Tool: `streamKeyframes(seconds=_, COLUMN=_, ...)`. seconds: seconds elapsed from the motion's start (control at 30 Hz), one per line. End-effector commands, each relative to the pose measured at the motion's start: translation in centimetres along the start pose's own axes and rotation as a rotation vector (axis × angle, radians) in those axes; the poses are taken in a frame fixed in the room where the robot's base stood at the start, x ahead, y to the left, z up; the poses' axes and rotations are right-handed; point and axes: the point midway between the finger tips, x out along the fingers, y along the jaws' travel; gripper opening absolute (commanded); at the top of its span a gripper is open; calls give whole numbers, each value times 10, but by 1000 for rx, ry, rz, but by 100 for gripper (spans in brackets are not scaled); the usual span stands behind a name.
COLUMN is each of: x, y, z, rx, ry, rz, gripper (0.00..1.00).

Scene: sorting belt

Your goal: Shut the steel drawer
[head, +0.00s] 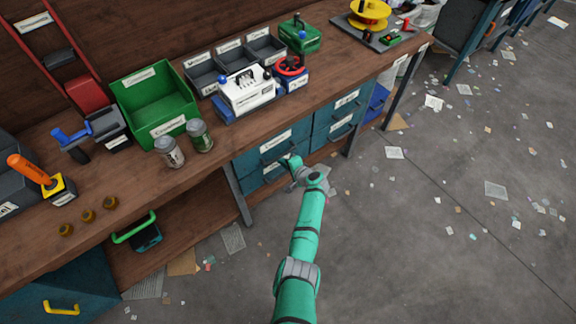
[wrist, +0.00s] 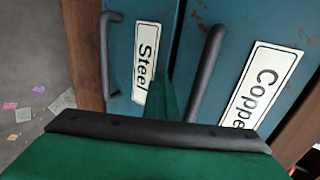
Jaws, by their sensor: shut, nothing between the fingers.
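The steel drawer (wrist: 124,42) is a teal front with a dark bar handle (wrist: 108,55) and a white "Steel" label (wrist: 146,55), seen sideways in the wrist view. The copper drawer (wrist: 225,50), with its own dark handle, is beside it. My gripper (head: 293,163) is in front of the left drawers under the bench in the head view and hides part of them. It is shut and empty. In the wrist view its green finger (wrist: 162,98) overlaps the steel front near the label. I cannot tell whether it touches, or how far the drawer stands out.
The wooden bench (head: 225,150) above holds a green bin (head: 160,100), two cans, grey trays and a white device. More teal drawers (head: 335,118) are to the right. A bench leg (head: 238,195) stands left of the drawers. The grey floor in front is open, with scattered paper.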

Motion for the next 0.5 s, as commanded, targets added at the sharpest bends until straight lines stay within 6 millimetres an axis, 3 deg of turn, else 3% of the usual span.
streamKeyframes(seconds=0.17, x=-10, y=4, z=3, rx=-7, ry=-9, rz=-2, gripper=0)
streamKeyframes(seconds=0.3, x=-30, y=15, z=-1, rx=-4, ry=-5, rz=-2, gripper=0)
streamKeyframes(seconds=0.5, x=-61, y=14, z=0, rx=-6, ry=-6, rz=-2, gripper=0)
